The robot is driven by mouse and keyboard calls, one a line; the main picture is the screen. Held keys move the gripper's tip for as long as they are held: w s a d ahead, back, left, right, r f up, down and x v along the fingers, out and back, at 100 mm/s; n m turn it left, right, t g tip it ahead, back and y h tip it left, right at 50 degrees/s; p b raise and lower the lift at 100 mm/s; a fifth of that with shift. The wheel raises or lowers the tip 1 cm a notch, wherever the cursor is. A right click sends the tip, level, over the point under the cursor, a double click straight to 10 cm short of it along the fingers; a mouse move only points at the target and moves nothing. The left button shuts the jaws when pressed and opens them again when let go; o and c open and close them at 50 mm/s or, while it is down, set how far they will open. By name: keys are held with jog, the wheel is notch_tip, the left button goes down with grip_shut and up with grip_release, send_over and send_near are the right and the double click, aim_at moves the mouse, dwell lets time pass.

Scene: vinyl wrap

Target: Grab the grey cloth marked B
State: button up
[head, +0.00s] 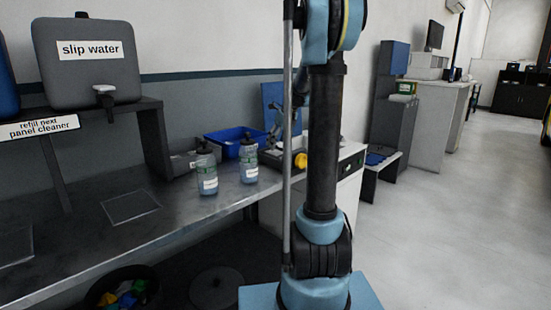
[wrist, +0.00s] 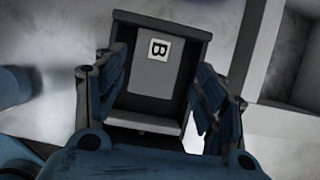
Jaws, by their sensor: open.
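In the wrist view, a light grey flat piece with a white label reading "B" (wrist: 155,72) lies in a dark grey tray or holder (wrist: 145,124); it looks like the grey cloth. My gripper (wrist: 160,68) is open, with one blue-and-dark finger to the left of the holder and one to the right. The fingers appear apart from the cloth and nothing is held. Depth between fingertips and cloth is hard to judge. I cannot make out the cloth in the head view.
A metal bench (head: 160,215) holds two labelled bottles (head: 206,172) (head: 249,163) and a blue bin (head: 235,140). A "slip water" tank (head: 90,65) stands on a shelf. A bucket (head: 122,288) is below. The floor (head: 440,220) at the right is clear.

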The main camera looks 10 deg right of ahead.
aim_at(274, 152)
jog(key=shift+x, duration=2.7)
jog(key=shift+s+a+f, duration=0.1)
jog(key=shift+f, duration=0.1)
jog(key=c, duration=0.8)
jog(key=shift+r, duration=0.1)
